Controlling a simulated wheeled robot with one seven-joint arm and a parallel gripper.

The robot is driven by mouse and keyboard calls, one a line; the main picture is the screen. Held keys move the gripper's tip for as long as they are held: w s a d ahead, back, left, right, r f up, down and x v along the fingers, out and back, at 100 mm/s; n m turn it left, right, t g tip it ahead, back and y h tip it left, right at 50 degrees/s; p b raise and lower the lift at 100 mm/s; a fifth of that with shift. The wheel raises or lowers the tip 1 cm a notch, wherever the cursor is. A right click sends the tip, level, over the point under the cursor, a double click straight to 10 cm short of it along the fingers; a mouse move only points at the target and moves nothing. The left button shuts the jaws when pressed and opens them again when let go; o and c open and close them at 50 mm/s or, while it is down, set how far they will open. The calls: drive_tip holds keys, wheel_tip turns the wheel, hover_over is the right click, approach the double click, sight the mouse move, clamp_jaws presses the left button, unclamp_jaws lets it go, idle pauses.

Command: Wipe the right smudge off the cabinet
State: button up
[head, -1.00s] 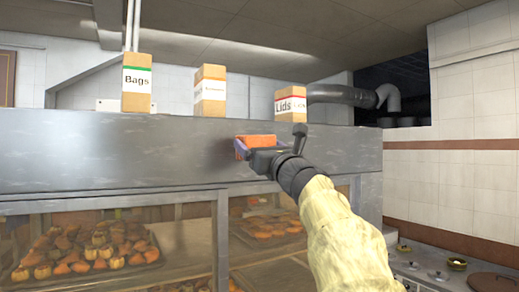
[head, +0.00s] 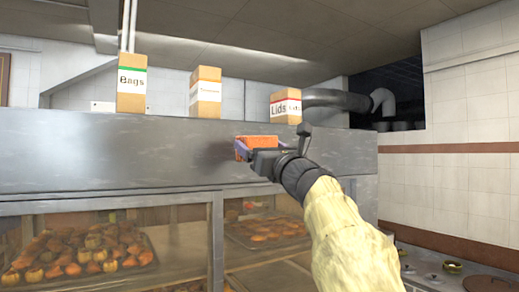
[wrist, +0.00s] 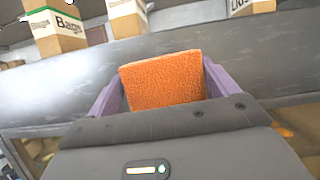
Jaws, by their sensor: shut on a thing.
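My gripper (head: 254,149) is shut on an orange sponge (head: 262,143) and holds it at the grey metal front of the cabinet (head: 110,160). In the wrist view the sponge (wrist: 162,80) sits between the two purple fingers, with the cabinet panel (wrist: 250,70) behind it. I cannot tell for certain whether the sponge touches the panel.
Boxes labelled Bags (head: 132,85) and Lids (head: 285,106), with another box (head: 205,95) between them, stand on top of the cabinet. Below are glass windows with trays of pastries (head: 85,255). A tiled wall (head: 445,190) stands at the right.

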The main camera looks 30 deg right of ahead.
drive_tip(key=w, duration=0.6)
drive_tip(key=shift+w+a+p, duration=0.15)
drive_tip(key=shift+w+p, duration=0.15)
drive_tip(key=shift+p, duration=0.15)
drive_tip(key=shift+w+r, duration=0.1)
drive_tip(key=shift+w, duration=0.95)
idle(0.9)
drive_tip(key=shift+p, duration=0.3)
drive_tip(key=shift+s+d+p, duration=0.1)
drive_tip(key=shift+d+p, duration=0.4)
drive_tip(key=shift+d, duration=1.5)
drive_tip(key=shift+w+d+p, duration=0.2)
drive_tip(key=shift+d+p, duration=0.55)
drive_tip(key=shift+d, duration=1.25)
drive_tip(key=shift+a, duration=0.2)
